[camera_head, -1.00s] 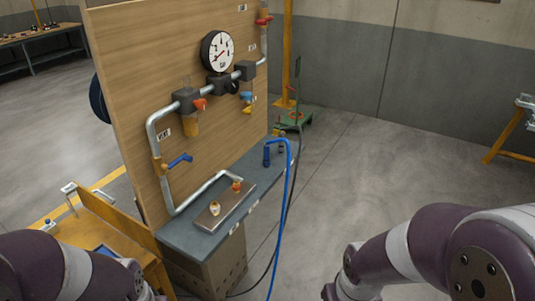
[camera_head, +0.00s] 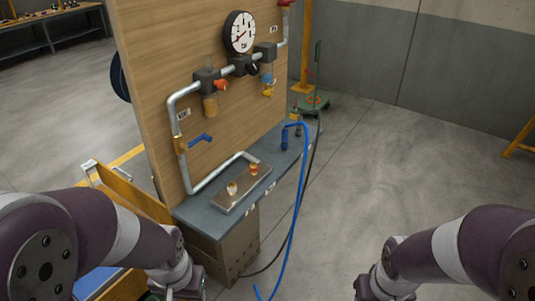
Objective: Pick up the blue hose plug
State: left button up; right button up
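The blue hose plug (camera_head: 285,138) stands upright on the grey shelf (camera_head: 190,210) of the wooden panel, near the shelf's far end. A blue hose (camera_head: 298,205) arches from its top and hangs over the shelf's front edge toward the floor. My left arm comes in at the lower left, with its wrist left of the shelf's near end. My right arm comes in at the lower right, over open floor, well apart from the plug. The fingers of both grippers are cut off or hidden at the bottom edge.
The panel (camera_head: 150,60) carries grey pipes, a gauge (camera_head: 240,32) and a blue-handled valve (camera_head: 201,138). A black hose (camera_head: 310,150) hangs beside the blue one. The floor to the right is clear.

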aim_at(285, 130)
jog(key=i+l+u, duration=0.1)
jog(key=u, duration=0.3)
jog(key=i+l+u, duration=0.15)
jog(key=u, duration=0.25)
jog(key=i+l+u, duration=0.2)
jog(key=u, duration=0.2)
jog(key=i+l+u, duration=0.1)
jog(key=l+u, duration=0.3)
jog(key=i+l, duration=0.15)
jog(key=l, duration=0.25)
jog(key=i+l+u, duration=0.15)
jog(key=l, duration=0.3)
jog(key=i+l, duration=0.1)
jog(key=l, duration=0.35)
jog(key=i+l+u, duration=0.1)
jog(key=l, duration=0.3)
